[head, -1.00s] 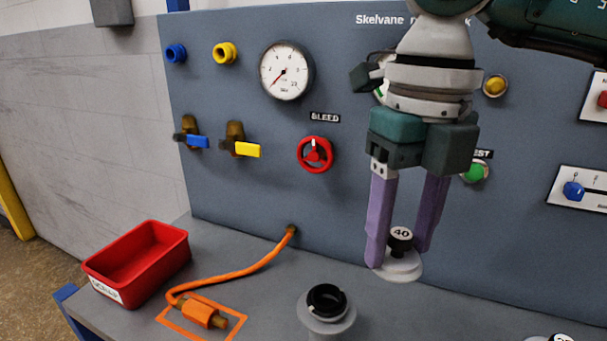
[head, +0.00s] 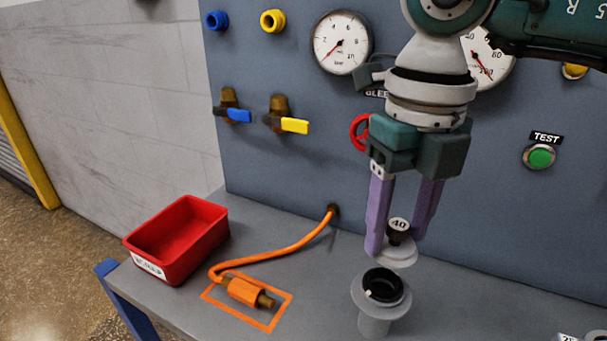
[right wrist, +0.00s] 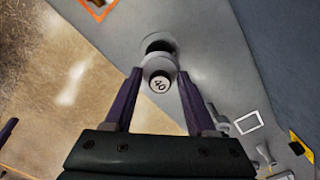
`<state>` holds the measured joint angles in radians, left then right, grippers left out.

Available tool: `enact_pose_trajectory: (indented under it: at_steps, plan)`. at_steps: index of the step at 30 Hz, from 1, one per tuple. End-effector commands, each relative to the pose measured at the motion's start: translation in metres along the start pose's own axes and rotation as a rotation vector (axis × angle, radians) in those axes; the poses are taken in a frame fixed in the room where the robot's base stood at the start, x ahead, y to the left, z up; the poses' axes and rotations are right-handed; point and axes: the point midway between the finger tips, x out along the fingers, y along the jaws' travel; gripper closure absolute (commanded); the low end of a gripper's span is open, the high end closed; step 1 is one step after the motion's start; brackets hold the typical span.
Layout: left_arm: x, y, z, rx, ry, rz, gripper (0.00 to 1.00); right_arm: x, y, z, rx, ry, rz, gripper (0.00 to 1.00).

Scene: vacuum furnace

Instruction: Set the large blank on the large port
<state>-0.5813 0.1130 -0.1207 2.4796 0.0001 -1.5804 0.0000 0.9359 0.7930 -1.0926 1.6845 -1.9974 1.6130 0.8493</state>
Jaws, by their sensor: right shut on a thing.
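My right gripper (head: 402,248) is shut on the large blank (head: 404,256), a pale grey disc with a black knob whose top is marked 40. It hangs level, a little above and behind the large port (head: 377,318), a grey flanged upright pipe with a black ring in its open mouth. The blank and port look apart in the head view. In the right wrist view the knob (right wrist: 159,83) sits between the purple fingers, and the port's dark mouth (right wrist: 160,45) shows just beyond it. My left gripper is in neither view.
A red bin (head: 178,238) stands at the bench's left end. An orange cable (head: 270,258) runs from the panel to a connector (head: 248,292) inside an orange outline. The panel (head: 300,170) with gauges and valves rises close behind the gripper. Another marked part (head: 566,337) is cut off at lower right.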

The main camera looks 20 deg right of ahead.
Motion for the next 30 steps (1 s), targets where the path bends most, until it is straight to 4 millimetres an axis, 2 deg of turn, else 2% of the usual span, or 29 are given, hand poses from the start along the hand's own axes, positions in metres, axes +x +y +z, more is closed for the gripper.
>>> enact_pose_trajectory:
  at_steps: [30]
  plan:
    - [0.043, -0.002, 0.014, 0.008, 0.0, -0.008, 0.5, 0.056, 0.0, 0.0, 0.0, -0.001, 0.0, 1.0]
